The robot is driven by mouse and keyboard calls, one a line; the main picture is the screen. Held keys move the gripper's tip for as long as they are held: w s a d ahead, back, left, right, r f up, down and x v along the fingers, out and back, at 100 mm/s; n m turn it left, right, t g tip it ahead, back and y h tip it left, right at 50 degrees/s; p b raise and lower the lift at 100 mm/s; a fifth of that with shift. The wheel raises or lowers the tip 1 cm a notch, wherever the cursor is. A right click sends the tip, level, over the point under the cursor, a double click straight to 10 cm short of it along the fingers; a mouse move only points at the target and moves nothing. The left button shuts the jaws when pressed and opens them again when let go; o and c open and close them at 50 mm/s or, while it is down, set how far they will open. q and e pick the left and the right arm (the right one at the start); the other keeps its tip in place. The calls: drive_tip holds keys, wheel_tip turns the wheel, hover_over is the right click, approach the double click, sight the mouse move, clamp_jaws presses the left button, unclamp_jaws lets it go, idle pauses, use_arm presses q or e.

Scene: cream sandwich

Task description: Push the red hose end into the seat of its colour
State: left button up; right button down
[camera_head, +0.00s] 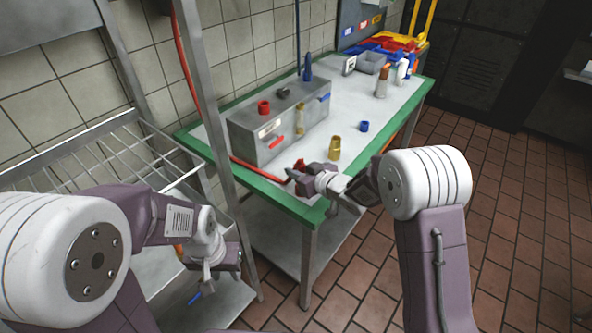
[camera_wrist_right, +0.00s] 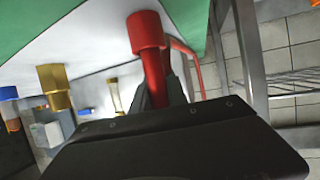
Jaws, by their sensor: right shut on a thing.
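The red hose end (camera_wrist_right: 148,35) is between my right gripper's fingers (camera_wrist_right: 168,92) in the right wrist view, its wider collar standing out past them. In the head view, my right gripper (camera_head: 296,176) is shut on it over the table's front edge, apart from the grey box. The red hose (camera_head: 252,166) runs back left from there. A red ring-shaped seat (camera_head: 264,107) sits on top of the grey box (camera_head: 245,142). My left gripper (camera_head: 208,268) hangs low at the left, away from the box; its jaw opening is unclear.
A brass fitting (camera_head: 335,147) and a blue ring (camera_head: 364,126) stand on the table (camera_head: 345,108). A metal post (camera_head: 205,95) and wire rack (camera_head: 105,160) are at the left.

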drive_tip(key=shift+f+b, duration=0.8)
drive_tip(key=shift+f, duration=0.3)
drive_tip(key=c, duration=1.2)
unclamp_jaws()
drive_tip(key=shift+r, duration=0.1)
drive_tip(key=shift+c, duration=0.2)
drive_tip(key=v, duration=0.9)
drive_tip(key=shift+p, duration=0.4)
